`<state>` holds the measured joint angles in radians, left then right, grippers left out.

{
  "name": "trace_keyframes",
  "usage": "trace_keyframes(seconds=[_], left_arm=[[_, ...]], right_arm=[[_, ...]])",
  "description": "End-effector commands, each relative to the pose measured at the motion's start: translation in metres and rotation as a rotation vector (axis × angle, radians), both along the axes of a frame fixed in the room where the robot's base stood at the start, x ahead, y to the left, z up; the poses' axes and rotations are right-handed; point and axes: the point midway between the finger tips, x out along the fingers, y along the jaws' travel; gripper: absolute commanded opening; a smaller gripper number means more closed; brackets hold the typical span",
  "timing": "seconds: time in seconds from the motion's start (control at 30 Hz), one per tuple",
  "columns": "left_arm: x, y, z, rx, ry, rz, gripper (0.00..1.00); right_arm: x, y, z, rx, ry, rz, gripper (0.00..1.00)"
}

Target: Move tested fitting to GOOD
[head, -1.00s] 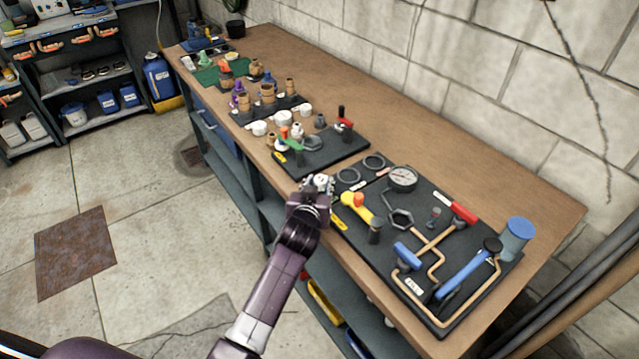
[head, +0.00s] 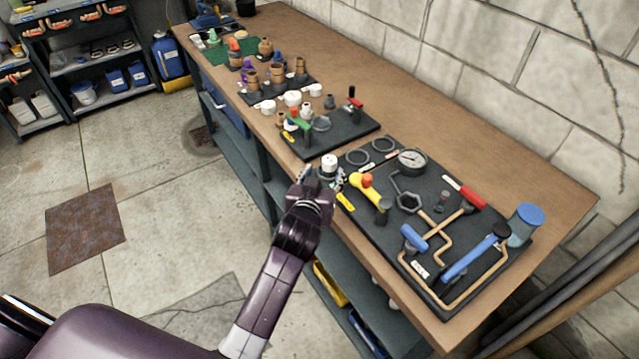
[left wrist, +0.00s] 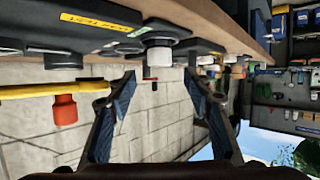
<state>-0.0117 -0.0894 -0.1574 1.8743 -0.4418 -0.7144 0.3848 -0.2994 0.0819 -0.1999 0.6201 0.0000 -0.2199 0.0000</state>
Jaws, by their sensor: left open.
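A white-topped fitting (head: 329,162) stands upright near the bench's front edge, left of the yellow-handled valve (head: 362,186). It also shows, upside down, in the left wrist view (left wrist: 159,54). My left gripper (head: 323,180) is open just in front of the fitting, with its fingers spread to either side. In the left wrist view the gap between the fingertips (left wrist: 160,80) is empty and the fitting lies beyond it. I cannot read a GOOD marking. My right gripper is not in view.
A black board (head: 440,225) with a gauge (head: 411,160), pipes and valves fills the near bench. Two grey rings (head: 383,144) lie beside the fitting. A smaller board (head: 335,136) with a red-handled valve is behind. The bench's wall side is clear.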

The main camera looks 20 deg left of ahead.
Motion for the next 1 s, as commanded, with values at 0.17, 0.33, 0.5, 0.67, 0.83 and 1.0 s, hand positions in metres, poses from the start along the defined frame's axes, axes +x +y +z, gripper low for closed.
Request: trace_keyframes(seconds=[0.17, 0.33, 0.5, 0.67, 0.83, 1.0], left_arm=[[-0.029, -0.004, 0.01, -0.002, 0.001, 0.0, 0.47], [-0.044, -0.006, 0.016, 0.0, 0.001, -0.001, 0.47], [-0.049, -0.006, 0.019, 0.0, 0.001, 0.0, 0.47], [-0.05, -0.006, 0.019, 0.0, 0.001, 0.0, 0.47], [-0.049, -0.006, 0.019, 0.0, 0.001, 0.0, 0.47], [-0.052, -0.005, 0.017, 0.001, 0.01, 0.0, 0.47]], right_arm=[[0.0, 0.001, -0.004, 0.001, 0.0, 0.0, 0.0], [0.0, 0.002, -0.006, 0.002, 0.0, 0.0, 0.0], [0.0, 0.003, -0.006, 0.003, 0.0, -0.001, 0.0], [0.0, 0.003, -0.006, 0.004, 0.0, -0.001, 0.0], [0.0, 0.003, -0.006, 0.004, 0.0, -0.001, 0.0], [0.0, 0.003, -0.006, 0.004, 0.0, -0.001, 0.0]])
